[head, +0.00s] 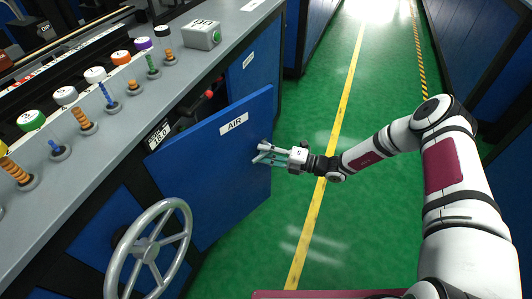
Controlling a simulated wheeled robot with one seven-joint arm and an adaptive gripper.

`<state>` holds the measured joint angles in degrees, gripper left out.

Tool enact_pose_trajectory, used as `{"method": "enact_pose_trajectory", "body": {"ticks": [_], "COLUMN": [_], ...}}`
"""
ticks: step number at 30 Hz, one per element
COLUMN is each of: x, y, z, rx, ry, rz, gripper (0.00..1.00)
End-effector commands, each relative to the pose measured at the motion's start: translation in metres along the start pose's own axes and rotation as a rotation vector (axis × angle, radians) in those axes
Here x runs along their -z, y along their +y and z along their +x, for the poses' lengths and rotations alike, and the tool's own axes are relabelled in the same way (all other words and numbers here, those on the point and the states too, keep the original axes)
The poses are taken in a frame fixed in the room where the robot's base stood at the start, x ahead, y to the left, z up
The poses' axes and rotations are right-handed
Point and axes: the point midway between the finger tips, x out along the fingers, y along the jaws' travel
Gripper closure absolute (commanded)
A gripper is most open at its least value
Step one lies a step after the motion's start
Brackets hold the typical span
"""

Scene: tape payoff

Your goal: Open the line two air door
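The blue door (215,185) marked AIR (234,124) stands swung out from the grey-topped cabinet, with a dark gap behind its top edge. No line number is readable on it. My gripper (258,154) is at the door's right part, in front of its outer face and close to its right edge. Its two fingers show a little apart, pointing left at the door. A small pale part shows by the upper finger. I cannot tell whether the fingers grip a handle or only touch the door.
A red knob (209,94) shows in the gap behind the door. A grey handwheel (149,250) stands in front at lower left. The counter holds several coloured knobs and a grey box (202,35). The green floor (310,225) right of the door is clear, with a yellow line.

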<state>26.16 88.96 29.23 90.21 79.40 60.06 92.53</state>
Motion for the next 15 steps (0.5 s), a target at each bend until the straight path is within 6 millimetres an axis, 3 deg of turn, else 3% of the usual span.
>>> {"method": "enact_pose_trajectory", "body": {"ticks": [7,15], "x": [0.000,-0.001], "y": [-0.001,-0.001], "z": [-0.016,-0.070], "rx": [0.002,0.002], "ry": [-0.002,-0.003], "rz": [0.002,0.001], "gripper": [0.67,0.67]}}
